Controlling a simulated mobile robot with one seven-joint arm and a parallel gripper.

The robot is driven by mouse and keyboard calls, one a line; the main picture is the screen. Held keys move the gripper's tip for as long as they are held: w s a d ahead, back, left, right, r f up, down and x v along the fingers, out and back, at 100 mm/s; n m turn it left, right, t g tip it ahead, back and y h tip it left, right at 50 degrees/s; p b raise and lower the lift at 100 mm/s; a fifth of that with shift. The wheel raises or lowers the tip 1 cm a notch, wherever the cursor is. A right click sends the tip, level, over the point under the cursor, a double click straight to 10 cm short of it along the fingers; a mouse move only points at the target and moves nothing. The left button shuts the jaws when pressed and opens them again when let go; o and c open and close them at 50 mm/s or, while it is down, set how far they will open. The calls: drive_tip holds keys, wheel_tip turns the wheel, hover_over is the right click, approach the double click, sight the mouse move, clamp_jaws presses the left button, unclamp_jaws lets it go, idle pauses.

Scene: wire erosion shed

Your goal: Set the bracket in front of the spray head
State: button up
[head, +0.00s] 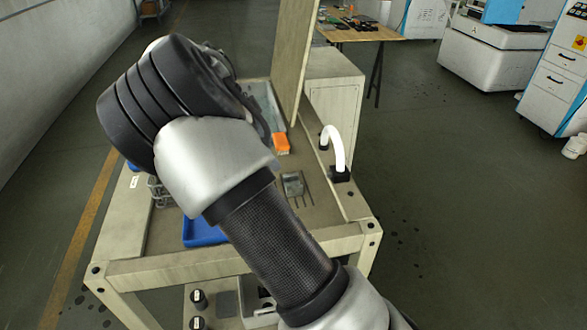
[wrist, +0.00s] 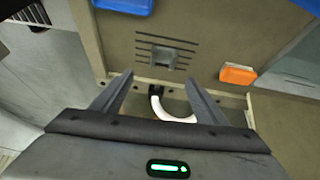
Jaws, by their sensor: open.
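A small grey metal piece, which looks like the bracket (head: 293,184), stands on the bench floor among dark slots; it also shows in the wrist view (wrist: 164,58). The spray head (head: 337,145) is a white curved tube on a black base at the bench's right rim; in the wrist view (wrist: 172,114) its tube lies between my fingers. The bracket is on the bench floor inward of the spray head, apart from it. My gripper (wrist: 157,78) is open and empty, above the bench. In the head view it is hidden behind my arm.
An orange block (head: 281,143) lies beyond the bracket. A blue tray (head: 203,232) and a wire rack (head: 157,191) are on the left part of the bench (head: 180,273), which has a raised rim. A tall panel (head: 293,60) rises behind.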

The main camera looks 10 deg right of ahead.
drive_tip(key=s+d+r+n+y, duration=0.3)
drive_tip(key=s+d+r+y, duration=0.15)
drive_tip(key=s, duration=0.25)
drive_tip(key=s+d+r+n+t, duration=0.1)
drive_tip(key=s+r+n+t, duration=0.1)
drive_tip(key=s+n, duration=0.5)
drive_tip(key=s+r+n+t, duration=0.3)
drive_tip(key=s+n, duration=0.4)
drive_tip(key=s, duration=0.9)
drive_tip(key=shift+s+d+r+n+t+y, duration=0.25)
drive_tip(key=shift+d+r+y, duration=0.2)
drive_tip(key=shift+r, duration=0.45)
drive_tip(key=shift+a, duration=0.1)
